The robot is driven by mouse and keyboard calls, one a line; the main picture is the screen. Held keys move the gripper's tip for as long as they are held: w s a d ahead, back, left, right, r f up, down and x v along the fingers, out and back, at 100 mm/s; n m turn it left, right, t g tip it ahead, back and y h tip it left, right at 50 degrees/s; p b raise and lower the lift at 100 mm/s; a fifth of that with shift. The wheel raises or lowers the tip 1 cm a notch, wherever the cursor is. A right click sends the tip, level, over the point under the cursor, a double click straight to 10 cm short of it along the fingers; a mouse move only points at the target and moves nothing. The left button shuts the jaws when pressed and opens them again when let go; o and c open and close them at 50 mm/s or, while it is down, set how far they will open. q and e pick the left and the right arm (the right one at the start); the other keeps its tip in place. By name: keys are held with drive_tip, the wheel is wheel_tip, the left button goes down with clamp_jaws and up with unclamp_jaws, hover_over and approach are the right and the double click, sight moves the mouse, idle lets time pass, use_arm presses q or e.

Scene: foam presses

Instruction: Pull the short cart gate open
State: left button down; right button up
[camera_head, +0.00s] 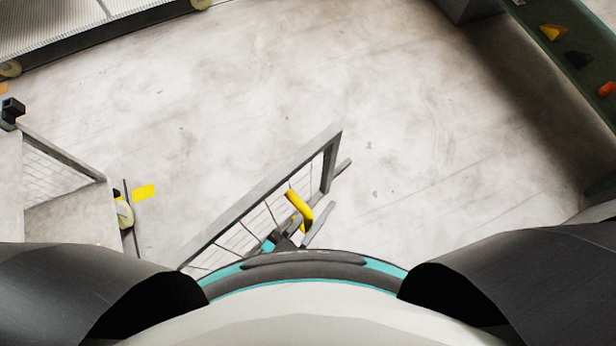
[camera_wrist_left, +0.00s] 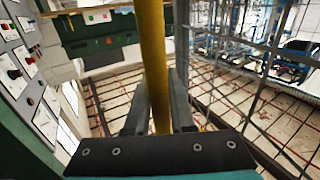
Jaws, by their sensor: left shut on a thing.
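The short cart gate (camera_head: 262,190) is a grey framed wire-mesh panel. In the head view it runs diagonally from the bottom middle up to the right, standing out over the floor. Its yellow handle (camera_head: 299,204) is on the near side, and it crosses the left wrist view as a yellow bar (camera_wrist_left: 153,50). My left gripper (camera_head: 291,238) is at this handle, partly hidden by my body. In the wrist view its two grey fingers (camera_wrist_left: 160,100) are closed around the bar. The gate's hinge end is hidden. My right gripper is not in view.
A wheeled platform (camera_head: 80,30) is at the top left. A green panel (camera_head: 575,70) borders the right. The middle floor is clear.

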use_arm(q)
drive_tip(key=shift+s+d+h, duration=0.3)
drive_tip(key=shift+s+d, duration=0.3)
drive_tip(key=shift+s, duration=0.25)
drive_tip(key=c, duration=0.8)
unclamp_jaws()
drive_tip(key=shift+o, duration=0.2)
drive_tip(key=shift+a, duration=0.1)
